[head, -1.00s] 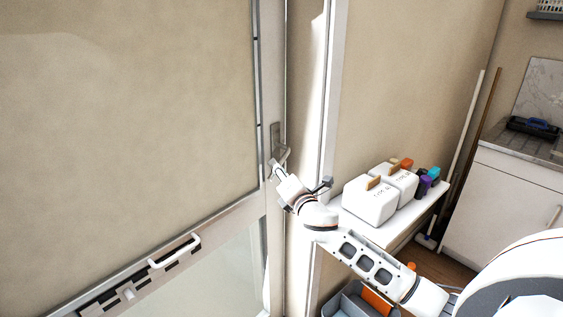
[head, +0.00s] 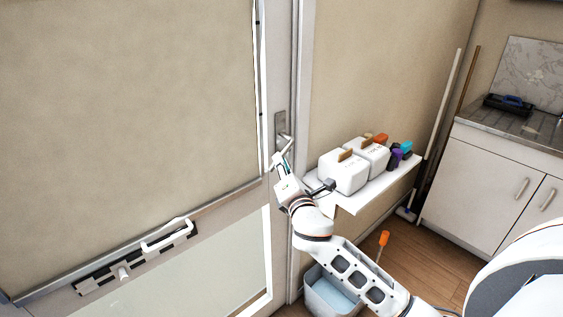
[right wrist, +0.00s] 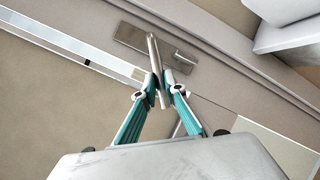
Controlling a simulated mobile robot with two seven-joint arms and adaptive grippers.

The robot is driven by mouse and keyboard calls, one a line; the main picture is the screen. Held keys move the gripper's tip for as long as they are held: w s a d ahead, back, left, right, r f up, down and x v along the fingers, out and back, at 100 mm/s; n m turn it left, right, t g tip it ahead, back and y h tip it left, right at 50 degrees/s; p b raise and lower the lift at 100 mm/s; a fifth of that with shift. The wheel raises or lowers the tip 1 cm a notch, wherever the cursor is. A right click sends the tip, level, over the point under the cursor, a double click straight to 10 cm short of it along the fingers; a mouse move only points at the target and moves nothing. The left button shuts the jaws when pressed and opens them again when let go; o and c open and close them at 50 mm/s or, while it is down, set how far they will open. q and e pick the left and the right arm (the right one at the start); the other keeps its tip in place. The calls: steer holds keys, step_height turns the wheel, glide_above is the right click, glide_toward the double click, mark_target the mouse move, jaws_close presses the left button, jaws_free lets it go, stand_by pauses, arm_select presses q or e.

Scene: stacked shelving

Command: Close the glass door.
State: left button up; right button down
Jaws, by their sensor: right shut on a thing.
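My right gripper (head: 282,162) is at this lever. In the right wrist view, the gripper's teal fingers (right wrist: 161,92) are closed on the lever handle (right wrist: 153,58), which runs between the fingertips. The backplate (right wrist: 145,40) is just beyond. The door edge lies close to the frame post; I cannot tell whether it is latched. My left gripper is not in view.
A white shelf (head: 345,199) with two white containers (head: 344,172) and several small coloured items stands right of the door. A grey bin (head: 330,292) is on the floor below. A white cabinet (head: 490,185) stands at the right, with wooden floor before it.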

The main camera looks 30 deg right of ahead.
steer(key=c, duration=2.1)
jaws_free()
steer(key=shift+s+d+f, duration=0.15)
steer(key=shift+s+d, duration=0.05)
steer(key=shift+d, duration=0.1)
steer(key=v, duration=1.2)
